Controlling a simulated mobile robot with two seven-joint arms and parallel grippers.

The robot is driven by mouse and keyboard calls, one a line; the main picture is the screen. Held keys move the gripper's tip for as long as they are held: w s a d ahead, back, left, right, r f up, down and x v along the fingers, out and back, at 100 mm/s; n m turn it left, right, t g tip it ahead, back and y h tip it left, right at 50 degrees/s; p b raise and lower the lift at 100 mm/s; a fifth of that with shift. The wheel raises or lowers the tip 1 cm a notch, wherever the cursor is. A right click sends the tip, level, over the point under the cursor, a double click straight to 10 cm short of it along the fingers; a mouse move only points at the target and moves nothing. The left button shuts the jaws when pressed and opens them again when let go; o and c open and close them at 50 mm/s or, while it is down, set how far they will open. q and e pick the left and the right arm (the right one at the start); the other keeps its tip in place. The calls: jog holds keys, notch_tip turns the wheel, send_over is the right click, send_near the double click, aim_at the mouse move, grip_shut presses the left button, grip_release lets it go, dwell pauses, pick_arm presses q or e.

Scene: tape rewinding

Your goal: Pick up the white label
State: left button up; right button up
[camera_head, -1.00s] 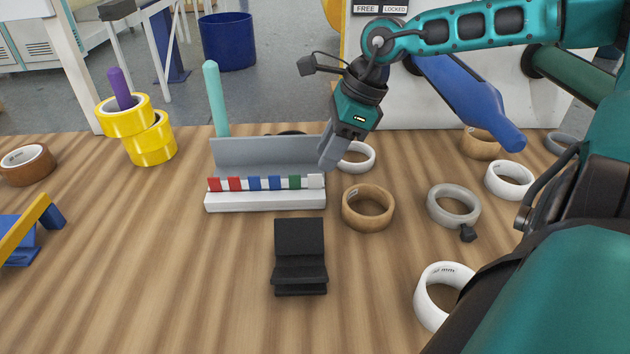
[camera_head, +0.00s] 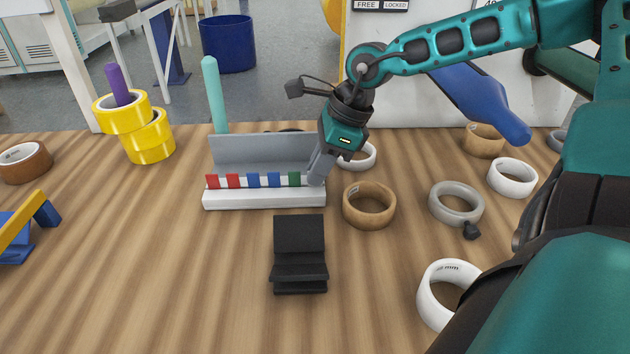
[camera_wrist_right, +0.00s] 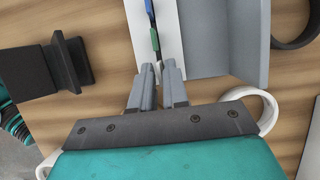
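A white rack (camera_head: 264,200) with a grey back wall stands on the table in the head view, with red, blue and green labels in a row along it. My right gripper (camera_head: 315,180) points down at the rack's right end, past the green label (camera_head: 294,180), and covers the white label there. In the right wrist view the two fingertips (camera_wrist_right: 157,72) are slightly apart beside the green label (camera_wrist_right: 155,40). A sliver of white shows between them; contact cannot be made out. My left gripper is out of view.
A black stand (camera_head: 299,262) is in front of the rack. A tan tape ring (camera_head: 369,205), a grey ring (camera_head: 455,204) and several white rings lie to the right. Yellow rolls (camera_head: 149,137) are stacked at left.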

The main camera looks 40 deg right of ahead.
grip_shut()
notch_tip(320, 180, up, 9)
jog(key=shift+f+p, duration=0.1)
jog(key=shift+p, duration=0.8)
jog(key=shift+r, duration=0.6)
